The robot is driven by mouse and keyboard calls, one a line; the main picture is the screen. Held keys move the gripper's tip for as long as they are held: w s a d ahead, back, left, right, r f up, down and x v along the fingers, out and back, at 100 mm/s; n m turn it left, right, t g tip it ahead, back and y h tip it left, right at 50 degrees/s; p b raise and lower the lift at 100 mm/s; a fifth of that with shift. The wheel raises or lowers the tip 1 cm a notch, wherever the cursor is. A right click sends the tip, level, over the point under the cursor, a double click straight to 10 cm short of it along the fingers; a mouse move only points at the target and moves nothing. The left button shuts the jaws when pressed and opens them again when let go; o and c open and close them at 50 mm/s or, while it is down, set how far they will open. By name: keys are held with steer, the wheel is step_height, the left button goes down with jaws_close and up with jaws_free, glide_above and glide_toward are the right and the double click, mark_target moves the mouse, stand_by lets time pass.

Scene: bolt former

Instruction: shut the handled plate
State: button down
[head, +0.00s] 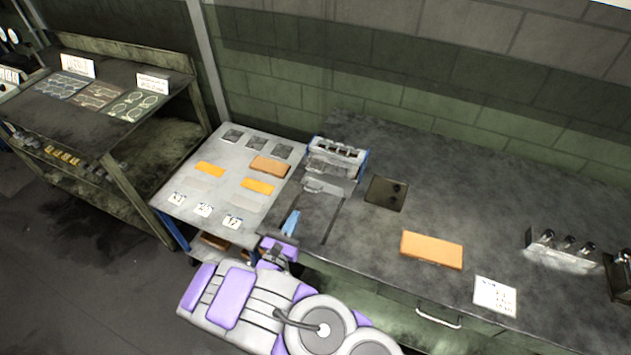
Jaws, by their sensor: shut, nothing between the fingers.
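The handled plate (322,188) is a grey plate with a small bar handle. It lies at the front of the metal bolt former (337,156), which has blue sides and stands near the back of the dark bench. I cannot tell from this angle how far the plate stands from its closed position. My gripper (281,250), purple and dark, is at the bench's front edge, below and left of the plate and apart from it. It is shut and empty; its fingertips are small and hard to make out.
A small blue piece (291,222) lies between my gripper and the plate. A light board (222,185) with orange blocks and labels is at left. A dark square plate (385,194), an orange block (431,250) and a white card (494,295) lie at right, with clear bench between.

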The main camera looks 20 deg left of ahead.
steer(key=shift+w+a, duration=0.25)
steer(key=shift+w, duration=0.1)
steer(key=b, duration=0.1)
glide_toward(318, 164)
steer(key=shift+w+d+r+b, duration=0.1)
steer(key=shift+w+d+b, duration=0.05)
steer(key=shift+w+b, duration=0.3)
steer(key=shift+w+d+r+b, duration=0.15)
steer(key=shift+w+d+b, duration=0.05)
steer(key=shift+w+b, duration=0.2)
steer(key=shift+w+a, duration=0.15)
steer(key=shift+w, duration=0.25)
steer(key=shift+w+a, duration=0.45)
steer(key=shift+a, duration=0.1)
steer(key=shift+d+r, duration=0.2)
steer(key=shift+d, duration=0.35)
steer(key=shift+w, duration=0.15)
steer(key=shift+w+a, duration=0.3)
steer(key=shift+w, duration=0.55)
steer(key=shift+w+d+f+b, duration=0.15)
steer(key=shift+w+b, duration=0.2)
steer(key=shift+w, duration=0.3)
steer(key=shift+w+d+f+b, duration=0.1)
steer(key=shift+w+d+b, duration=0.1)
steer(key=shift+w+b, duration=0.3)
steer(key=shift+w+r, duration=0.2)
steer(key=shift+r, duration=0.25)
